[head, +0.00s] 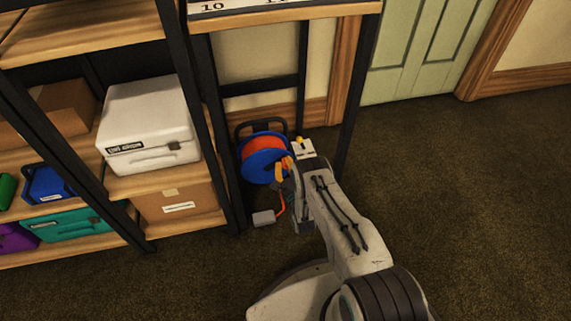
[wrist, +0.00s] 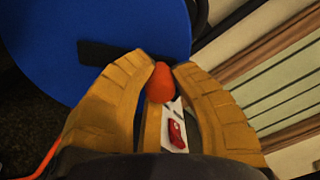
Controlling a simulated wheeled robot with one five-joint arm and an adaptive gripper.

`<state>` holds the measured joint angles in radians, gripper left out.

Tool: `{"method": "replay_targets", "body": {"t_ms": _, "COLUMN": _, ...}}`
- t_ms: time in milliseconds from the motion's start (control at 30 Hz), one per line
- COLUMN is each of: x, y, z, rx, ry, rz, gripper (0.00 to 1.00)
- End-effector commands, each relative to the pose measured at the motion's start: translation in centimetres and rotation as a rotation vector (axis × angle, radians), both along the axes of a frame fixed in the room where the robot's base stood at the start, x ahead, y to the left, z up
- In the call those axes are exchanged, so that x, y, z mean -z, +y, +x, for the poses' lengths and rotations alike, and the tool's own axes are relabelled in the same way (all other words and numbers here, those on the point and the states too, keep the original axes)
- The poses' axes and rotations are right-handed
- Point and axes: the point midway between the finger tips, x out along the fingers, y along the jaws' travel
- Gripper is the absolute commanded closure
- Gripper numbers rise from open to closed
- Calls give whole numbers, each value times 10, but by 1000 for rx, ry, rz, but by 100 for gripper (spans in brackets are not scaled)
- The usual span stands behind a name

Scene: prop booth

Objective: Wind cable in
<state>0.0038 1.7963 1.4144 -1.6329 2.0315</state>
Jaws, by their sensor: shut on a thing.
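The cable reel (head: 264,146) stands on the floor under the table, with a blue disc and orange cable wound on it. Its blue disc (wrist: 90,45) fills the upper left of the wrist view. A dark crank bar (wrist: 97,53) crosses the disc. My gripper (head: 284,168) is at the reel's right side. In the wrist view its yellow fingers (wrist: 163,68) are closed around an orange-red knob (wrist: 160,83) at the bar's end. Loose orange cable (head: 281,207) runs down to a grey block (head: 263,218) on the floor. My arm hides part of the reel.
A shelf on the left holds a white case (head: 147,125), a cardboard box (head: 177,202) and a teal case (head: 70,226). A black table leg (head: 352,100) stands to the right of the reel. The carpet (head: 470,200) on the right is clear, before a green door (head: 420,55).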

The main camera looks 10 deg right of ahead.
Motion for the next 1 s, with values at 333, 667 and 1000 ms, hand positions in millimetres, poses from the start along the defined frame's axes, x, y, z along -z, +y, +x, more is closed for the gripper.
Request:
{"method": "replay_targets", "body": {"t_ms": 333, "x": 1, "y": 0, "z": 1, "rx": -1, "ry": -3, "rz": 26, "gripper": 100}}
{"method": "replay_targets", "body": {"t_ms": 667, "x": 1, "y": 0, "z": 1, "rx": -1, "ry": -1, "rz": 25, "gripper": 68}}
{"method": "replay_targets", "body": {"t_ms": 1000, "x": 2, "y": 0, "z": 0, "rx": 0, "ry": 1, "rz": 25, "gripper": 51}}
